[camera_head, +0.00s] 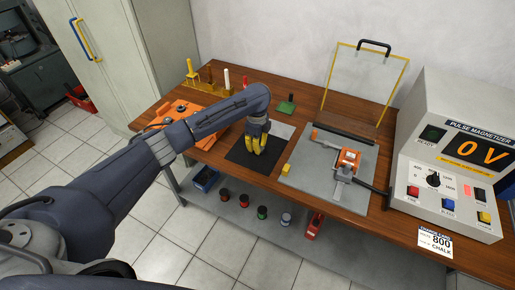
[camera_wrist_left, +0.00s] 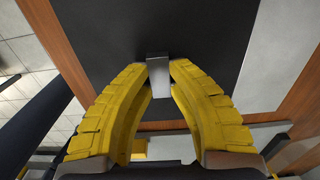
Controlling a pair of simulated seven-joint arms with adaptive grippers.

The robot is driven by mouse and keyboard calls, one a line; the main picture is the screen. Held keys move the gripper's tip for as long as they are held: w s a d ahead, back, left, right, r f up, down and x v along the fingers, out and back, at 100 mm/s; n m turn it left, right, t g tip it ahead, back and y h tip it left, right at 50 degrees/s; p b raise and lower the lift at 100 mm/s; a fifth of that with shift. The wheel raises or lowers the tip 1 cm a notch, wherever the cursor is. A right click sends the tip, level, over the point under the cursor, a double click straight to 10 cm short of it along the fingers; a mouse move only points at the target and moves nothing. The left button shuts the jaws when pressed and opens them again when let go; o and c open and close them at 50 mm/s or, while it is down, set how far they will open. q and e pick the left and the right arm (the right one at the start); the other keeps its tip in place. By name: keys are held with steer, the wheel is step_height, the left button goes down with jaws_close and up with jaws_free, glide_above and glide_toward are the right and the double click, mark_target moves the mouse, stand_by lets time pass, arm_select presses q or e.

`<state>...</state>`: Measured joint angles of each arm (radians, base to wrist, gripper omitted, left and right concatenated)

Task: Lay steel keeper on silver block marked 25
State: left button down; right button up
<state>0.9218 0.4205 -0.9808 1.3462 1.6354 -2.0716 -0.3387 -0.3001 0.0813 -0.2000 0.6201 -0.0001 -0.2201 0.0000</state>
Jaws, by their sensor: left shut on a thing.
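My left gripper (camera_head: 256,149) is over the black mat (camera_head: 240,156) in the head view, fingers pointing down. In the left wrist view its yellow fingers (camera_wrist_left: 158,66) are closed on a small plain silver-grey metal piece (camera_wrist_left: 158,80), which looks like the steel keeper. The piece is between the fingertips, over or on the mat; I cannot tell whether it touches it. In the head view the fingers hide it. I cannot make out a silver block marked 25 in either view. My right gripper is not in view.
A clear yellow-edged shield (camera_head: 365,85) stands behind. The pulse magnetizer (camera_head: 455,150) reads 0 V at right. An orange case (camera_head: 180,112) lies left.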

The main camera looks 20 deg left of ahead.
arm_select(q)
steer(key=shift+r, duration=2.45)
